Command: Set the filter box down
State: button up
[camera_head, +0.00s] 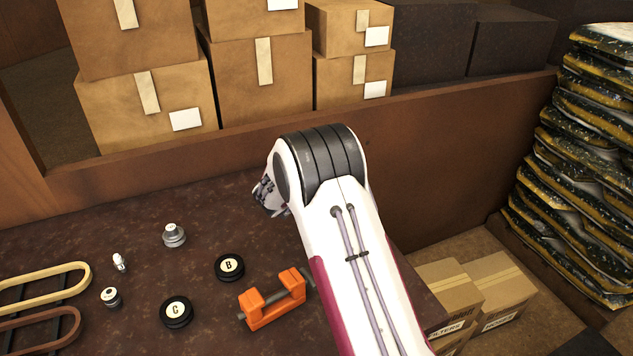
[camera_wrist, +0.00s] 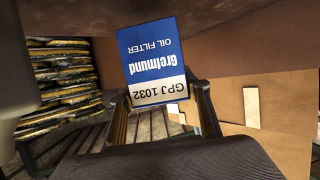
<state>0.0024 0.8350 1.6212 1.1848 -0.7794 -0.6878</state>
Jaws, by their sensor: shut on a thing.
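The filter box, blue above and white below with "Grefmund OIL FILTER" and "GPJ 1032" upside down, shows in the wrist view (camera_wrist: 155,60). My gripper (camera_wrist: 160,95) is shut on it, with one dark finger at each side of its lower part. The box is slightly tilted in that picture. Whether it touches any surface below cannot be told. In the head view my white and black arm hides the filter box and the gripper's fingers.
The dark bench (camera_head: 120,220) holds an orange vise (camera_head: 272,300), discs B (camera_head: 229,267) and C (camera_head: 176,312), and small metal parts. Cartons (camera_head: 145,100) stand behind a brown wall. Low right are cartons (camera_head: 448,290), one marked FILTERS, and stacked bags (camera_head: 585,150).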

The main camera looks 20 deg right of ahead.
jog(key=shift+f, duration=1.85)
jog(key=shift+f, duration=0.15)
jog(key=o, duration=1.3)
jog(key=shift+o, duration=0.2)
jog(key=shift+r, duration=0.2)
jog(key=v, duration=1.2)
jog(key=shift+f, duration=0.15)
jog(key=shift+a, duration=0.1)
